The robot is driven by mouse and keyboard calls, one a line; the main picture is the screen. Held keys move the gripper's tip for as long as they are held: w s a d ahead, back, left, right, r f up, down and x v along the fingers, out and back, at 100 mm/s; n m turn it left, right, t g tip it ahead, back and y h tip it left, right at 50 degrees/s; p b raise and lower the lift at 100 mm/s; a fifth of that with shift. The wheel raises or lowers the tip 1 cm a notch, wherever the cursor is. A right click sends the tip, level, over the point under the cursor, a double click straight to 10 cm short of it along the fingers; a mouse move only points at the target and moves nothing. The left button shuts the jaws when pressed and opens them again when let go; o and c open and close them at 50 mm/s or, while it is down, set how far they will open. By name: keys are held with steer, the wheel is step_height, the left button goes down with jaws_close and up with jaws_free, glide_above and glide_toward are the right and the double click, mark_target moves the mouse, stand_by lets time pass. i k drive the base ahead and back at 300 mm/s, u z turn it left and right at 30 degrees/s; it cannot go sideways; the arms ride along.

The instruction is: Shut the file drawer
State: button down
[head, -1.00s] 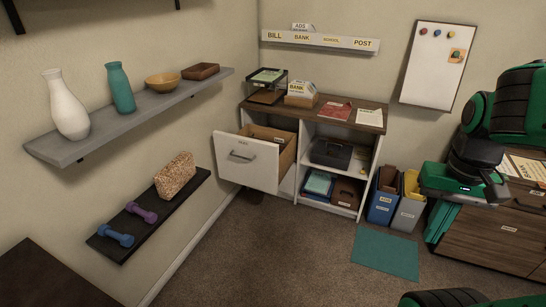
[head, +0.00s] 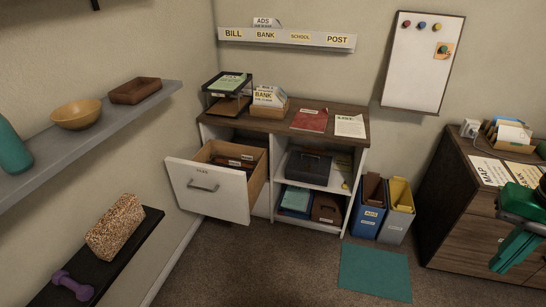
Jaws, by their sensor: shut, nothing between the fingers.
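The file drawer (head: 208,189) is the white-fronted drawer at the left of the low cabinet (head: 285,123). It stands pulled well out, with its wooden box open at the top and file folders inside. A grey bar handle (head: 203,187) is on its front, below a small label. My gripper (head: 503,262) shows at the right edge, green and shut with nothing in it. It is far to the right of the drawer, in front of the brown desk, and touches nothing that I can see. Part of my arm is cut off by the frame.
Left wall shelves hold a wooden bowl (head: 77,115), a speckled block (head: 115,227) and a purple dumbbell (head: 72,286). Blue and grey bins (head: 396,224) stand right of the cabinet. A teal mat (head: 375,273) lies on the floor. The carpet before the drawer is clear.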

mark_target(218, 192)
steer(key=u, duration=0.15)
steer(key=i, duration=1.25)
steer(key=u, duration=0.65)
